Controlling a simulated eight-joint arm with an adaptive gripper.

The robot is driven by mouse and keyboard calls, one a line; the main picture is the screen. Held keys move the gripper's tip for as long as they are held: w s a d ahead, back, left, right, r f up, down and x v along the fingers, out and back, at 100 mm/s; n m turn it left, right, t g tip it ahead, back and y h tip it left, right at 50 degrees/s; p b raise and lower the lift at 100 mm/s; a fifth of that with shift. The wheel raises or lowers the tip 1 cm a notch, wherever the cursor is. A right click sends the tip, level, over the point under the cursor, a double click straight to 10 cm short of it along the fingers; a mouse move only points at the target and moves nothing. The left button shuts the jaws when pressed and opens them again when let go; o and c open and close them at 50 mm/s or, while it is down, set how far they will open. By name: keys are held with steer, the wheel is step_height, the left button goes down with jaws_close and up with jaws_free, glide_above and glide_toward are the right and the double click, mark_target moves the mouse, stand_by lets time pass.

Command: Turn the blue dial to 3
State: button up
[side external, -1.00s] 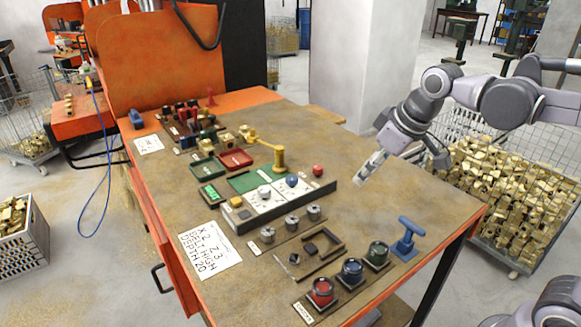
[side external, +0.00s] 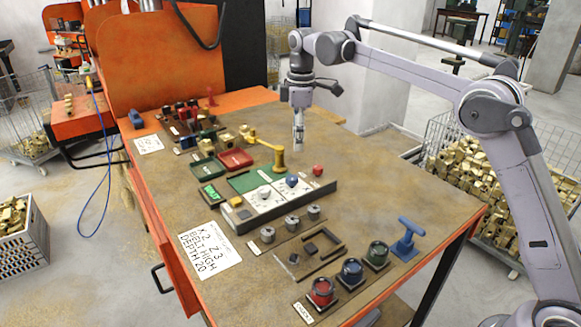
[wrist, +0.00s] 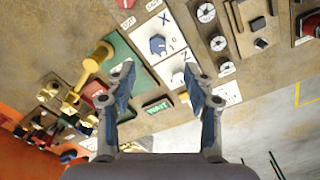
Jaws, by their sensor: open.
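The blue dial (side external: 292,181) sits on a white panel in the middle of the table. In the wrist view the blue dial (wrist: 157,44) lies on the panel marked X, above the gap between my fingers. Its exact setting is too small to read. A white dial (side external: 264,191) is on the neighbouring panel, marked Z in the wrist view. My gripper (side external: 298,148) points down, above the table behind the blue dial and apart from it. In the wrist view my gripper (wrist: 158,70) is open, with nothing between its fingers.
A yellow lever post (side external: 279,160) stands just left of my gripper. A red knob (side external: 318,170) is right of the blue dial. A written sheet (side external: 210,250) lies at the front left. Red, blue (side external: 352,271) and green round pieces stand at the front edge.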

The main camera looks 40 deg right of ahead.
mark_target(294, 177)
steer(key=shift+n+g, duration=0.3)
steer(key=shift+n, duration=0.1)
steer(key=f, duration=0.4)
steer(key=w+f, duration=0.1)
steer(key=f, duration=0.7)
steer(key=shift+w+a+f, duration=0.1)
steer(key=shift+w+f, duration=0.05)
steer(key=shift+f, duration=0.1)
steer(key=shift+c, duration=0.3)
jaws_close()
